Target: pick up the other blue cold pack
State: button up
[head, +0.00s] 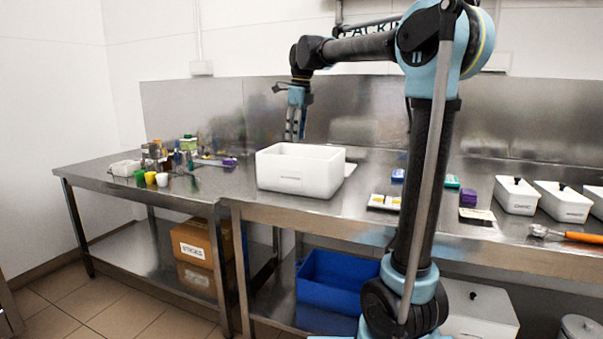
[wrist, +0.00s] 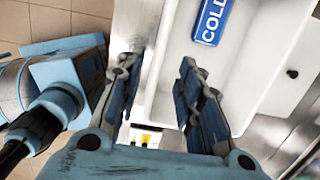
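A blue cold pack lettered "COLD" (wrist: 211,22) lies inside the white box, cut off by the top edge of the wrist view. The white box (head: 298,178) stands on the steel table in the head view; its inside is hidden there. A small blue block (head: 398,175), perhaps another cold pack, sits on the table right of the box. My gripper (head: 295,136) hangs over the white box. In the wrist view my gripper (wrist: 158,72) has its two fingers apart with nothing between them, and the cold pack is up and right of them.
A teal block (head: 452,181), a purple block (head: 468,197) and a card with yellow items (head: 384,202) lie right of the box. White lidded tubs (head: 563,202) and an orange-handled scoop (head: 580,237) are farther right. A blue bin (head: 338,283) is below.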

aim_at(292, 157)
jog(key=f, duration=0.4)
jog(key=a+f, duration=0.1)
jog(key=f, duration=0.7)
jog(key=shift+w+a, duration=0.3)
jog(key=shift+a, duration=0.05)
jog(key=shift+w+a+f, duration=0.15)
jog(key=shift+f, duration=1.15)
jog(key=shift+w+a+f, duration=0.1)
jog(key=shift+f, duration=1.2)
grip_shut()
